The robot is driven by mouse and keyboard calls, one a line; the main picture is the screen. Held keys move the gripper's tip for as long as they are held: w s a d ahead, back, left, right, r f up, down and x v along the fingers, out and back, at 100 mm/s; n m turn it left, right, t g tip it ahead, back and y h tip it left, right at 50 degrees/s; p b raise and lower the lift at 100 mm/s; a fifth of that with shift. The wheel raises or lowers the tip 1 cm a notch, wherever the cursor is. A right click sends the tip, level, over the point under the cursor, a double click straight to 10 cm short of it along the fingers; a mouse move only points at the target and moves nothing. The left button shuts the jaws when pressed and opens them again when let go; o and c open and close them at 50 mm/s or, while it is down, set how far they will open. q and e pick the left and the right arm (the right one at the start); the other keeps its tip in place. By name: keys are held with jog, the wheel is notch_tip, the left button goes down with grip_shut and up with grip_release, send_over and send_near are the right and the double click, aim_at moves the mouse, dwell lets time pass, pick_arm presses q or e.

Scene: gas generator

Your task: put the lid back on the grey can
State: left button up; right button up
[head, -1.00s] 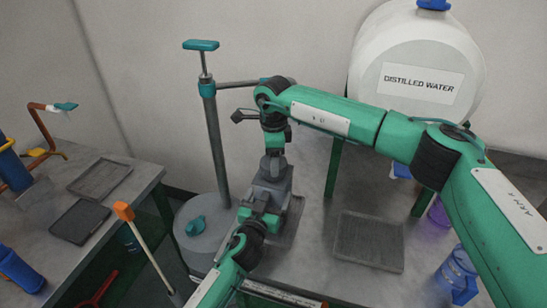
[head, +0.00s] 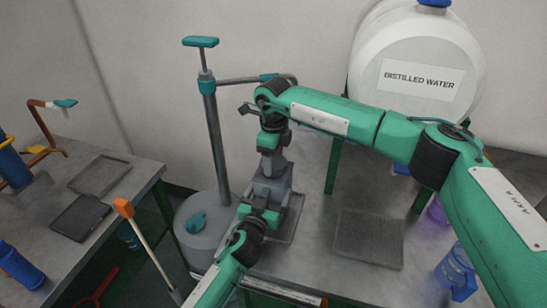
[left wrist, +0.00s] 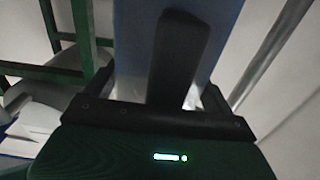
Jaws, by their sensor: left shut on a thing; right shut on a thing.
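The grey can (head: 272,184) stands over a dark tray on the middle bench, partly covered by my grippers. My left gripper (head: 262,205) is shut on the can from the front, below the right gripper. In the left wrist view, a blue-grey can wall (left wrist: 222,40) and a black handle (left wrist: 180,55) fill the space beyond my left gripper (left wrist: 165,108). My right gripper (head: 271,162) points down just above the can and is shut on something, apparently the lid. The lid itself is too small and covered to make out, and I cannot tell whether it touches the can.
A dark tray (head: 292,225) lies under the can, and another tray (head: 368,240) lies to its right. A grey drum with a pump (head: 195,225) stands to the left. A distilled water tank (head: 415,60) is at the back right. An orange-tipped stick (head: 145,235) rises at front left.

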jog(key=m, duration=0.4)
jog(key=shift+m, duration=0.4)
jog(key=m, duration=1.6)
jog(key=shift+m, duration=0.4)
jog(key=m, duration=0.7)
jog(key=shift+m, duration=0.3)
jog(key=m, duration=0.4)
jog(key=shift+m, duration=0.3)
jog(key=m, duration=0.3)
jog(key=shift+w, duration=0.1)
